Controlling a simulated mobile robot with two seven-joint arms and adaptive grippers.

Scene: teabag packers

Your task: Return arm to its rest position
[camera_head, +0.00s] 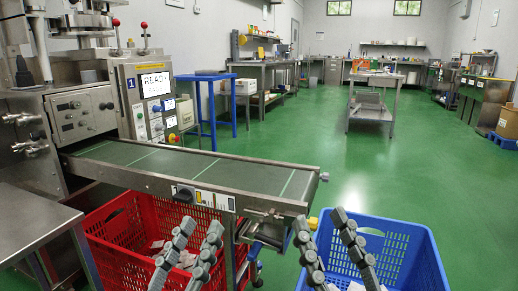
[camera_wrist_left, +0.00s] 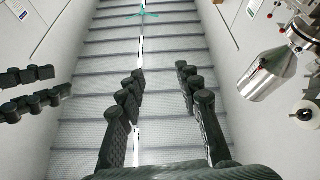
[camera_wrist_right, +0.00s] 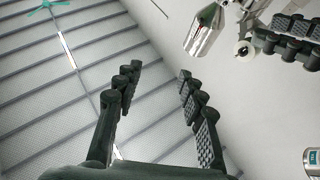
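My left gripper (camera_head: 192,250) shows at the lower left in the head view, in front of the red crate. Its fingers stand apart with nothing between them, as the left wrist view (camera_wrist_left: 160,105) also shows. My right gripper (camera_head: 335,247) is in front of the blue crate, with its fingers apart and empty. The right wrist view (camera_wrist_right: 157,100) shows the same gap. Both grippers point upward; the wrist views look at the ceiling. Most of both arms is out of the head view.
A red crate (camera_head: 118,215) with pale packets stands under the conveyor (camera_head: 185,168). A machine with a control panel (camera_head: 150,98) is at left. Green floor (camera_head: 300,130) is open beyond.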

